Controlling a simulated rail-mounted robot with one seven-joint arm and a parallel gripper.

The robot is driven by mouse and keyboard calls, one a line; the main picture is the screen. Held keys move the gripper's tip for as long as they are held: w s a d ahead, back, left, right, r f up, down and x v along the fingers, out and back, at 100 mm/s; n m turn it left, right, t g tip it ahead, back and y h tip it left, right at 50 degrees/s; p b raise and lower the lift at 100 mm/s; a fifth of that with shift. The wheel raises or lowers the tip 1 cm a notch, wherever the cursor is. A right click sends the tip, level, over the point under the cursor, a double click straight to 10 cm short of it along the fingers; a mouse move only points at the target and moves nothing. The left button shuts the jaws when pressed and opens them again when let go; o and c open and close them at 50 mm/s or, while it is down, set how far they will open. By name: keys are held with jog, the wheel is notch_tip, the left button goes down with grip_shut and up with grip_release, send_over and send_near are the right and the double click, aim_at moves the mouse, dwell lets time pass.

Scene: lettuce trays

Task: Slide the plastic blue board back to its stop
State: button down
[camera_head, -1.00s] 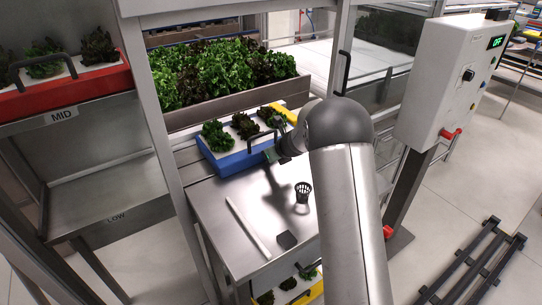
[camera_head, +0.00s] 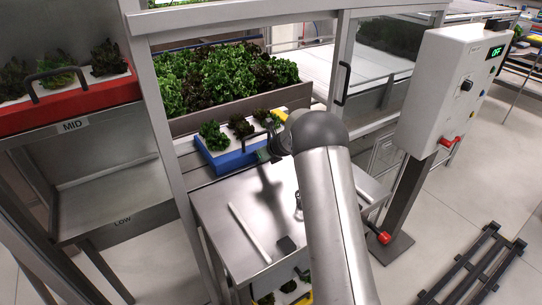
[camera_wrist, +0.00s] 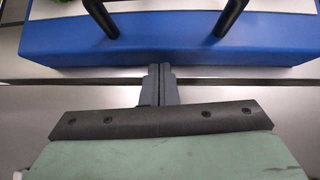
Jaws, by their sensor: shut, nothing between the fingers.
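The blue board (camera_head: 226,164) is a thick blue tray with a white top, several lettuce heads and a dark handle. It lies at the back of the steel table, in front of the lettuce bed. In the wrist view its blue front face (camera_wrist: 160,49) spans the top, with the two handle legs above. My gripper (camera_wrist: 160,70) is shut and empty. Its fingertips are at the lower edge of that face, midway between the handle legs; I cannot tell whether they touch. In the head view my gripper (camera_head: 264,155) is at the board's front right side, partly hidden by my wrist.
A mesh cup (camera_head: 298,201) is mostly hidden by my arm. A yellow piece (camera_head: 280,115) is behind the board. A control box (camera_head: 455,85) stands right.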

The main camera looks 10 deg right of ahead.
jog(key=s+b, duration=0.1)
jog(key=s+d+b, duration=0.1)
jog(key=s, duration=0.1)
jog(key=shift+s+d+f+b, duration=0.1)
jog(key=shift+d+f+b, duration=0.2)
jog(key=shift+f+b, duration=0.1)
jog(key=v, duration=1)
jog(key=s+a+r+n+g, duration=0.1)
jog(key=s+a+r+n, duration=0.15)
jog(key=s+n, duration=0.2)
jog(key=s+a+r+n+g, duration=0.1)
jog(key=s+a+r+n, duration=0.1)
jog(key=s+a+n, duration=0.3)
jog(key=s+f+n+g+h, duration=0.2)
jog(key=s+n+g, duration=0.3)
jog(key=s+n, duration=1.7)
jog(key=s+h, duration=0.1)
jog(key=s, duration=0.9)
jog(key=shift+s+d+g+h, duration=0.3)
jog(key=shift+s+d, duration=0.1)
